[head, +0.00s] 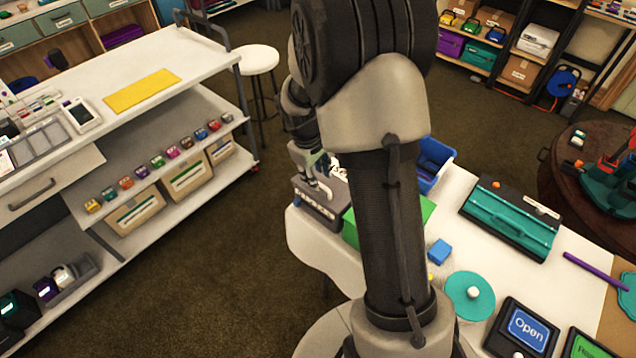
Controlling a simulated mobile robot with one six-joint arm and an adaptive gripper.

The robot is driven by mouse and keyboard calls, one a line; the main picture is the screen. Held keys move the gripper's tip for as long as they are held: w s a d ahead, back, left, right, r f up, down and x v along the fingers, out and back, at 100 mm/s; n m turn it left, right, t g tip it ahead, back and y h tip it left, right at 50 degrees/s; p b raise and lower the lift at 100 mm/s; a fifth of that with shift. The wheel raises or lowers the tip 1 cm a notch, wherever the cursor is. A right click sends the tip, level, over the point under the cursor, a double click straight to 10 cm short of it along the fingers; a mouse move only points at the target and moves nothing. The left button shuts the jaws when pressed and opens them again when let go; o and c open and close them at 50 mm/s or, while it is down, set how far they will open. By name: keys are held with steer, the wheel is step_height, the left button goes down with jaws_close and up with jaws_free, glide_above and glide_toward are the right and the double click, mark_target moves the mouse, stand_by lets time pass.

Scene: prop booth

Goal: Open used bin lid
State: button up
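A grey box (319,211) with pale marks on its front stands at the left end of the white table (305,245). It may be the used bin, but its marks are too small to read. Its top looks closed, though my gripper and arm cover part of it. My gripper (322,190) points down over the top of this box, at or just above it. I cannot tell whether it touches the lid or whether its fingers are open or shut.
A blue cube (439,251), a teal disc (470,310), a teal-lidded case (508,222) and an "Open" sign (526,330) lie to the right. Open floor separates the table from the left shelf cart (190,65).

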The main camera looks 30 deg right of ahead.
steer(key=shift+w+d+f+b, duration=0.1)
steer(key=shift+d+f+b, duration=0.1)
steer(key=shift+f, duration=0.6)
steer(key=shift+w+d+f+b, duration=0.1)
steer(key=shift+f+b, duration=0.05)
steer(key=shift+f, duration=0.6)
steer(key=shift+s, duration=0.1)
jaws_close()
